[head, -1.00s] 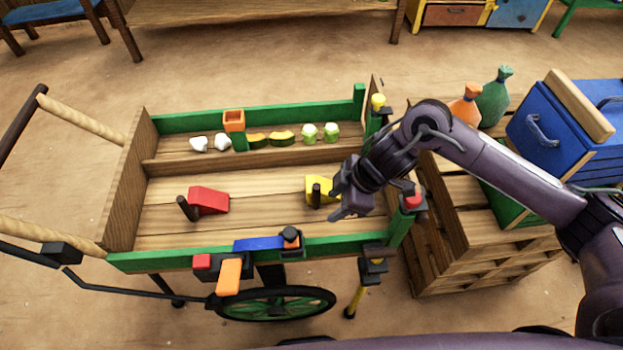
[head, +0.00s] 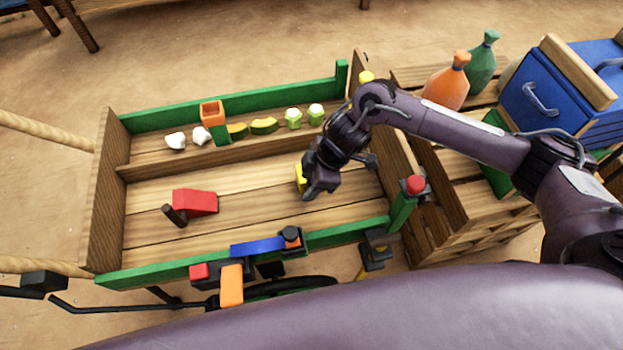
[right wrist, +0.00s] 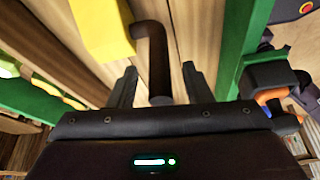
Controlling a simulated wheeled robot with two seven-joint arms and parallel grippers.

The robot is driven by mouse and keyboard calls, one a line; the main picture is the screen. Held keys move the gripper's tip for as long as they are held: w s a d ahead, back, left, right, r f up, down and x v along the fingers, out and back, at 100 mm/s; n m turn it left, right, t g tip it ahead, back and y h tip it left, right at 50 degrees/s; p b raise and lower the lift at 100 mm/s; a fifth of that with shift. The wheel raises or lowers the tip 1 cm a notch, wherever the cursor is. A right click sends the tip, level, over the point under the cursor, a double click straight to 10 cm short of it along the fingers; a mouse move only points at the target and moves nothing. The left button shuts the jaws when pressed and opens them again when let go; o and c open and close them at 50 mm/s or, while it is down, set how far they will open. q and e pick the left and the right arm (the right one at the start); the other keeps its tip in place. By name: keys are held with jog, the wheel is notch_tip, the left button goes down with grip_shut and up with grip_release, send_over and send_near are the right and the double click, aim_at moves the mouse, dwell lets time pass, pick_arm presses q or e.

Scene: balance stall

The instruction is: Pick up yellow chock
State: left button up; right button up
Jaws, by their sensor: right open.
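The yellow chock (head: 299,178) lies on the plank floor of the cart, at its right part, and is mostly hidden behind my right gripper (head: 308,190) in the head view. In the right wrist view the yellow chock (right wrist: 103,28) is at the upper left, with its dark bent handle (right wrist: 157,62) reaching down between the fingers of my right gripper (right wrist: 160,85). The gripper is open, with a finger to each side of the handle and a visible gap. My left gripper is not in view.
A red chock (head: 196,203) with a dark handle lies at the left of the cart floor. Green side boards (head: 350,232) edge the cart. Several small vegetables fill the back strip. A crate stand (head: 455,225) with bottles and a blue box (head: 560,100) stands to the right.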

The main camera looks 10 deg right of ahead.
jog(key=shift+a+f, duration=0.15)
jog(key=shift+f, duration=0.3)
jog(key=shift+c, duration=0.4)
grip_shut()
jog(key=shift+w+r, duration=0.15)
dwell(0.6)
